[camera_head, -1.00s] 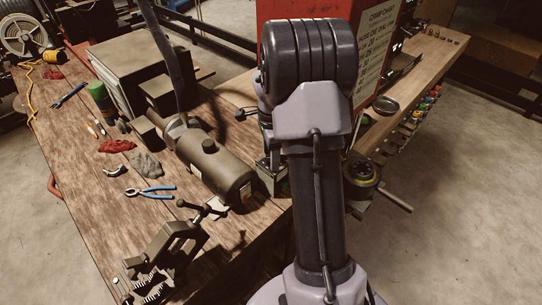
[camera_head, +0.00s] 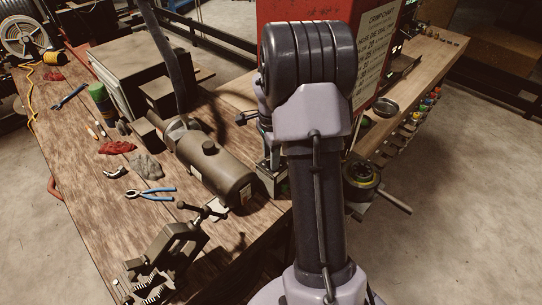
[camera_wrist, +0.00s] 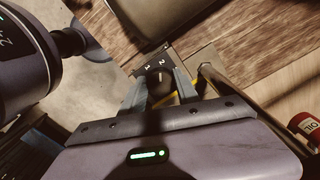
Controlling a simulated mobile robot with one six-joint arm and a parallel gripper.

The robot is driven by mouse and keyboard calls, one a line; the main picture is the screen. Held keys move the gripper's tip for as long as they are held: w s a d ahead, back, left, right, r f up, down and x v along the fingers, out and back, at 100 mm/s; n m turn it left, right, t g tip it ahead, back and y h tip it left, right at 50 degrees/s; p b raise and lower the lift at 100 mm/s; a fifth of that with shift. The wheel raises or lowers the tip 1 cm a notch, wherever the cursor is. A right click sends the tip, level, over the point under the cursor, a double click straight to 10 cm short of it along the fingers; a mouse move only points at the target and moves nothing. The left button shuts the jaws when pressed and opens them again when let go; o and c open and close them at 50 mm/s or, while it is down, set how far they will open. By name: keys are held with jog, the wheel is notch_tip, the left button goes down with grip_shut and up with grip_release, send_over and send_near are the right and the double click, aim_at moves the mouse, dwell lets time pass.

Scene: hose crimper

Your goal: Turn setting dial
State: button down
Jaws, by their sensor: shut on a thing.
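The setting dial (camera_wrist: 158,78) is a small dark round knob on a dark plate marked with the numbers 1 and 2, at the upper middle of the wrist view. My gripper (camera_wrist: 161,87) is shut on the dial, with one grey finger on each side of it. The fingers cover part of the dial's rim, and a small yellow mark shows beside it. In the head view my arm hides the dial and the fingers.
A red crimper cabinet (camera_head: 285,10) with a crimp chart (camera_head: 383,40) stands behind my arm. A motor cylinder (camera_head: 217,170), pliers (camera_head: 150,192) and a clamp (camera_head: 165,250) are on the wooden bench. A red oil can (camera_wrist: 306,128) is at right in the wrist view.

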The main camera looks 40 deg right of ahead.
jog(key=n+p, duration=0.1)
jog(key=n, duration=0.5)
jog(key=shift+s, duration=0.1)
jog(key=n+p, duration=0.1)
jog(key=n, duration=0.5)
jog(key=shift+p, duration=0.3)
jog(key=shift+n, duration=0.3)
jog(key=c, duration=0.9)
grip_release()
jog(key=shift+s, duration=0.1)
notch_tip(320, 180, up, 18)
jog(key=p, duration=0.3)
jog(key=shift+f, duration=0.25)
